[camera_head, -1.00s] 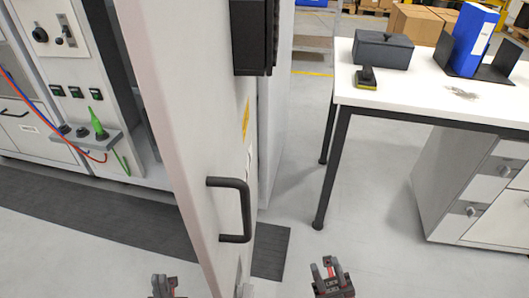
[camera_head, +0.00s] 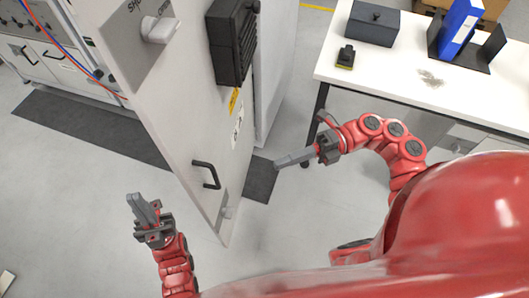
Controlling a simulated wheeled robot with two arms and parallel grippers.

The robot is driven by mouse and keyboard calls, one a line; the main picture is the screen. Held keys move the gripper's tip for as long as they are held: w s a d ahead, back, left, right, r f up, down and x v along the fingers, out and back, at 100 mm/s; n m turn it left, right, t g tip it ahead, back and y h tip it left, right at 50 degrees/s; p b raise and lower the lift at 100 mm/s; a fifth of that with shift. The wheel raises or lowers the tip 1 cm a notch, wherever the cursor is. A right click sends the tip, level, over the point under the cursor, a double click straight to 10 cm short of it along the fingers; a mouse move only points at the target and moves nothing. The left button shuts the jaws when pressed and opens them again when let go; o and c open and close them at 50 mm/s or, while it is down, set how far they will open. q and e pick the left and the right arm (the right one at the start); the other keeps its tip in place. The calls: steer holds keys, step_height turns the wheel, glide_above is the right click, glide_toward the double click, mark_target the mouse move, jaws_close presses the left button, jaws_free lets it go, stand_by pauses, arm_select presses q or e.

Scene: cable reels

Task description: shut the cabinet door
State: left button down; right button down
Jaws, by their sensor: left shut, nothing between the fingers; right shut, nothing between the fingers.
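The cabinet door (camera_head: 180,120) is a tall light-grey panel standing open, with its free edge toward me. A black bar handle (camera_head: 206,175) is on its right-hand face, low down. My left gripper (camera_head: 134,199) is shut and empty, to the left of the door's free edge and apart from it. My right gripper (camera_head: 278,164) is shut and empty, to the right of the door and its handle, pointing left toward the door with a gap between. The cabinet body (camera_head: 275,70) shows partly behind the door.
A white table (camera_head: 400,85) stands at the right with a dark box (camera_head: 373,22), a blue binder (camera_head: 458,25) and a small black-yellow item (camera_head: 346,57). A dark floor mat (camera_head: 90,122) runs behind the door.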

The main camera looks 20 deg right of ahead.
steer(key=w+a+p, duration=0.1)
steer(key=a+p, duration=0.2)
steer(key=a, duration=0.9)
steer(key=shift+w, duration=0.25)
steer(key=shift+a, duration=0.1)
